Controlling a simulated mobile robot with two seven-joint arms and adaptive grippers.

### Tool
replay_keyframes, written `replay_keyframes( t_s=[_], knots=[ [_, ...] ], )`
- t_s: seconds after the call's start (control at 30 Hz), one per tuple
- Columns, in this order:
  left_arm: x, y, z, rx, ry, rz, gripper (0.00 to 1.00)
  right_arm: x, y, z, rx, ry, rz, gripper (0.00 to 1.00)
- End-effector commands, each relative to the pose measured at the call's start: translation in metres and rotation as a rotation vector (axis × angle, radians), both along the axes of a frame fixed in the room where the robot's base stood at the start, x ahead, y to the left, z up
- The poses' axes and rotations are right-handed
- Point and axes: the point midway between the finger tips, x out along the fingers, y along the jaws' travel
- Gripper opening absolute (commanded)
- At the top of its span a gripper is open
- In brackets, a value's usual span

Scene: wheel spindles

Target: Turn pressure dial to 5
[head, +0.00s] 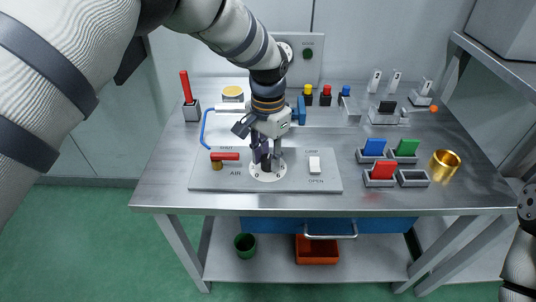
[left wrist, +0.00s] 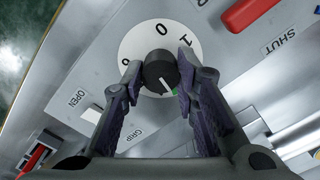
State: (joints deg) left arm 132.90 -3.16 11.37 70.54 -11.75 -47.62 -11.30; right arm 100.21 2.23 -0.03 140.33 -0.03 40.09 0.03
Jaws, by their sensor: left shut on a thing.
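The pressure dial is a white disc (head: 267,176) with numbers on the grey panel, and it also shows in the left wrist view (left wrist: 139,42). Its dark round knob (left wrist: 160,69) has a white pointer line aimed toward the bottom of the wrist view, slightly right, near a green mark (left wrist: 175,91). A 0 and a 1 are readable on the far side of the disc; the gripper hides other numbers. My left gripper (head: 263,161) points down over the dial, its fingers (left wrist: 160,72) shut on either side of the knob. My right gripper is out of view.
The grey panel (head: 215,181) also carries a red-handled air valve (head: 224,156) left of the dial and a white switch (head: 314,165) to its right. Coloured blocks in holders and a gold cup (head: 444,165) stand at right. A red-handled tool (head: 186,86) stands at left.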

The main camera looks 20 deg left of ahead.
Motion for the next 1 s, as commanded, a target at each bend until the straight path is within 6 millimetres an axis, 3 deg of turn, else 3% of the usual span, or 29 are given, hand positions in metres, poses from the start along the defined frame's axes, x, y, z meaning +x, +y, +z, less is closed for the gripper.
replay_keyframes(
  t_s=[1.0],
  knots=[
    [0.0001,0.0000,-0.0012,0.000,-0.001,-0.961,0.00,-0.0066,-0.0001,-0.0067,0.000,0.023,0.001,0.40]
  ],
)
